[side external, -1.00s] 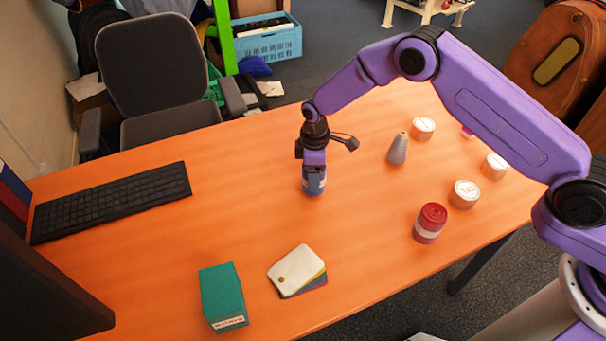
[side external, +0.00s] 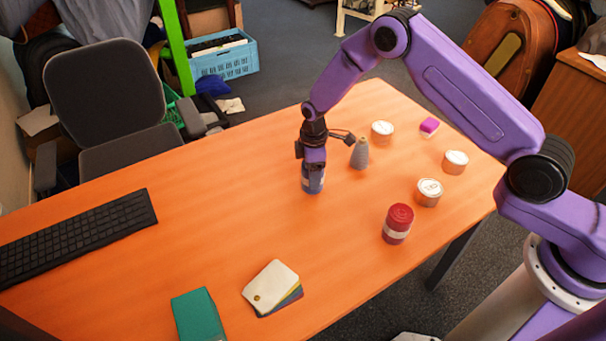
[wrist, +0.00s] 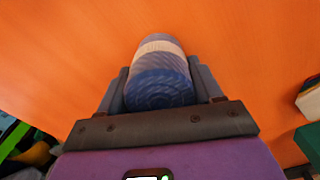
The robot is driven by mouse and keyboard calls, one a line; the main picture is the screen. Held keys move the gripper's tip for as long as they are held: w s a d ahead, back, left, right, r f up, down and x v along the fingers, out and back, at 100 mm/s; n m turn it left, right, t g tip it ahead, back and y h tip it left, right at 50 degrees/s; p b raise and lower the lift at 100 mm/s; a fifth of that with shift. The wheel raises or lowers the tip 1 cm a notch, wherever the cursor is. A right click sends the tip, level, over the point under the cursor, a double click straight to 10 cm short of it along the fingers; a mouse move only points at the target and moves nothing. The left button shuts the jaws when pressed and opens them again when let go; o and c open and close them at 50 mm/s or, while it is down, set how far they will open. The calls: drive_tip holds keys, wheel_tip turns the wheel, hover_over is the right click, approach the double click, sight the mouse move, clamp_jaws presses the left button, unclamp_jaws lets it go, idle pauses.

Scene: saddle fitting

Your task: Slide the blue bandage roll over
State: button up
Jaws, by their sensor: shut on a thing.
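The blue bandage roll (side external: 313,180) is upright at the middle of the orange table, its lower end at or very near the surface. My gripper (side external: 313,165) is above it with the jaws shut on it, hiding its upper part. In the wrist view the blue roll (wrist: 160,75), with a pale band, sits between the two fingers of my gripper (wrist: 160,90). A similar red roll (side external: 398,224) with a pale band stands to the right, nearer the front edge.
A grey cone (side external: 359,154) stands close on the right. Coloured cards (side external: 272,287) and a green box (side external: 198,316) are in front; a keyboard (side external: 75,235) is left. The table between is clear.

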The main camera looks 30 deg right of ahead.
drive_tip(key=shift+d, duration=1.7)
drive_tip(key=o, duration=1.2)
drive_tip(key=shift+c, duration=0.2)
drive_tip(key=shift+r, duration=0.15)
wheel_tip(320, 180, up, 17)
drive_tip(key=shift+r, duration=0.1)
